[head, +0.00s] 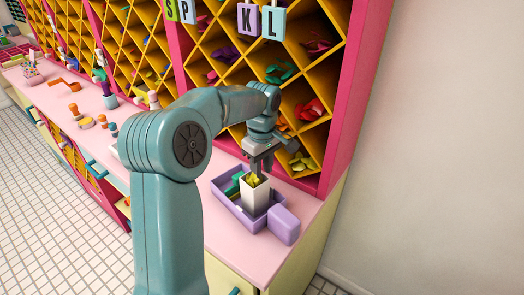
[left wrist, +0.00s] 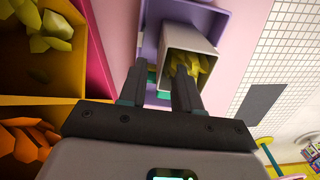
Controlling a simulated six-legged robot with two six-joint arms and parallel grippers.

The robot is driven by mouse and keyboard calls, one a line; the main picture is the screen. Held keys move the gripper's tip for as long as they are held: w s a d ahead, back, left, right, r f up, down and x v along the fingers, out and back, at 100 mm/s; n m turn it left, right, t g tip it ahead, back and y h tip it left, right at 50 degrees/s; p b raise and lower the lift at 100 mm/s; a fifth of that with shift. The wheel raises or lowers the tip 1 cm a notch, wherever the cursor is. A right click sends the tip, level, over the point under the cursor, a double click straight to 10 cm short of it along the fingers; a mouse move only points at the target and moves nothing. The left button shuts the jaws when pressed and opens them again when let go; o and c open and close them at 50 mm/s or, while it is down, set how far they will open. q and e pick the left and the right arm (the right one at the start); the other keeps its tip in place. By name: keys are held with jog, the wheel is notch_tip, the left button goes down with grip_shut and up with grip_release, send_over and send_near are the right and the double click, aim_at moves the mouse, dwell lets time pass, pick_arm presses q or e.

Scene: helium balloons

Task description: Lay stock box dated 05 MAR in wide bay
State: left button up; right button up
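A tall white box (head: 254,196) with yellow pieces in its open top stands upright in or just above a purple tray (head: 222,199); I cannot tell whether it rests on the tray floor. No date is legible on it. The box (left wrist: 192,42) also shows in the left wrist view. My left gripper (head: 258,172) points down at the box's top. Green items lie in the tray beside the box, partly hidden. My right gripper is not in view.
A lavender block (head: 285,225) sits at the tray's right end, near the pink counter's (head: 232,239) front edge. A pink-framed yellow lattice rack (head: 300,90) of coloured pieces rises behind. Cups and small bottles stand further left along the counter.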

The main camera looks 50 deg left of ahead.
pick_arm(q)
notch_tip(320, 180, up, 9)
jog(key=shift+r, duration=0.2)
jog(key=shift+s, duration=0.1)
dwell(0.5)
